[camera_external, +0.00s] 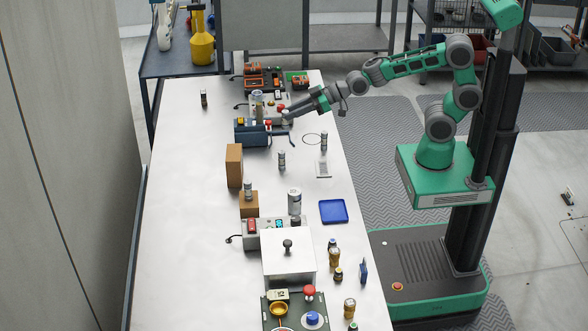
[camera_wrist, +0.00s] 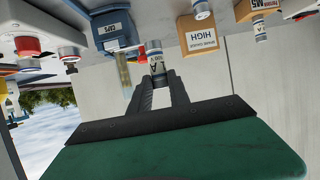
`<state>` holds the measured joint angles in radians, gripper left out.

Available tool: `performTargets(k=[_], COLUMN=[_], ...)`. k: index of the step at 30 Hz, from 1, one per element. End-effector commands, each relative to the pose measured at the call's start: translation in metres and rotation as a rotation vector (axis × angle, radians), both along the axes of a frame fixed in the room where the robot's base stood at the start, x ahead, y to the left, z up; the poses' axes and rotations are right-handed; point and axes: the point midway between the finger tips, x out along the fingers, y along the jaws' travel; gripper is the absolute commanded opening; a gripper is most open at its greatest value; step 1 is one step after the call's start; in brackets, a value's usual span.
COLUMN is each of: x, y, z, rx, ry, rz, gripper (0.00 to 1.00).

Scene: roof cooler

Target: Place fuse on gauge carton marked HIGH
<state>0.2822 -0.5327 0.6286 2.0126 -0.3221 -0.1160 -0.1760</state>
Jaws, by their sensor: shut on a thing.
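My gripper (camera_external: 287,112) is at the far end of the table, near the blue machine. In the wrist view, which is upside down, its fingers (camera_wrist: 158,82) are shut on a small pale cylinder with dark lettering, which looks like the fuse (camera_wrist: 155,58). The fingers hide part of it. The gauge carton marked HIGH (camera_wrist: 200,38) is a brown box with a white label. It appears to be the tall brown carton (camera_external: 234,165) in the external view, left of and nearer the camera than my gripper. Its top looks bare and apart from the fuse.
The blue machine (camera_external: 255,132) stands beside my gripper, with a tall clear cylinder (camera_external: 257,100) behind it. A small cylinder (camera_external: 281,160) stands right of the tall carton. A lower carton (camera_external: 248,206) bears another cylinder (camera_external: 248,187). The table's left side is mostly clear.

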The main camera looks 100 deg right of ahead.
Motion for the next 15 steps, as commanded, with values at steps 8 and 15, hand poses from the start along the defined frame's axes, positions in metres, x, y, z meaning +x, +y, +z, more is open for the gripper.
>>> performTargets(k=[8,15], x=[0.065,0.06], y=[0.038,0.091], z=[0.076,0.146], rx=[-0.002,-0.004], ry=[-0.005,-0.003], rz=[0.225,0.452], gripper=[0.0,0.0])
